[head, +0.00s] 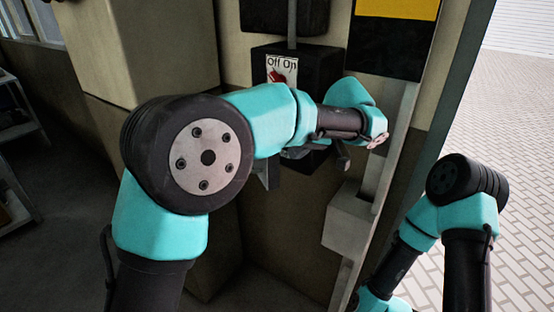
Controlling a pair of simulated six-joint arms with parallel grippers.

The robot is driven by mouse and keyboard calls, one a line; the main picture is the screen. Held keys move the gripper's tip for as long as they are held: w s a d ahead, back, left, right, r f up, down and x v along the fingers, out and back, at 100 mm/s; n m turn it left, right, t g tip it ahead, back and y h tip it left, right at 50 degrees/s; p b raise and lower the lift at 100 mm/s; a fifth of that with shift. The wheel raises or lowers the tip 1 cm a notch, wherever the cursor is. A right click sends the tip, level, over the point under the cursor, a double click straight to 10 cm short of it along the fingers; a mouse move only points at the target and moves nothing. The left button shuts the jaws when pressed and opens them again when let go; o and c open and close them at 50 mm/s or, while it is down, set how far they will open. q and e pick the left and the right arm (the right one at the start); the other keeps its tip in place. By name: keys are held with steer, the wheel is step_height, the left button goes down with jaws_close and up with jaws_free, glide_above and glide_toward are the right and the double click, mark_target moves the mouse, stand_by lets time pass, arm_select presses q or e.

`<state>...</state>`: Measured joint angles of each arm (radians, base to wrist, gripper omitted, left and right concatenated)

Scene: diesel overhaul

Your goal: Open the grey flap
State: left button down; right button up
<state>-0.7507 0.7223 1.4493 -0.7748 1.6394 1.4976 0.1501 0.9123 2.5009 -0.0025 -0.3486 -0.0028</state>
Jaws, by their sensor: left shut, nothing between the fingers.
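A black switch box (330,68) with an "Off On" label (282,68) and a red mark is mounted on the wall. My left arm reaches across in front of it. My left gripper (268,174) shows only in part, dark and shut, below the box and partly hidden behind my own forearm. I see nothing held in it. I cannot make out the grey flap for certain; part of the box's lower area is covered by my arm. My right arm stands at the lower right, and its gripper is out of the picture.
A grey box (350,222) sits on a pale upright post right of my left gripper. A black and yellow panel (392,45) hangs above it. A beige cabinet block (140,45) stands left. Shelving (14,150) is at the far left. Brick-patterned floor (525,130) lies open at right.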

mark_target(267, 169)
arm_select(q)
steer(key=a, duration=0.1)
steer(key=s+a+f, duration=0.1)
steer(key=a, duration=0.1)
steer(key=a+f, duration=0.1)
steer(key=a, duration=0.1)
steer(key=shift+s, duration=0.2)
steer(key=shift+a, duration=0.15)
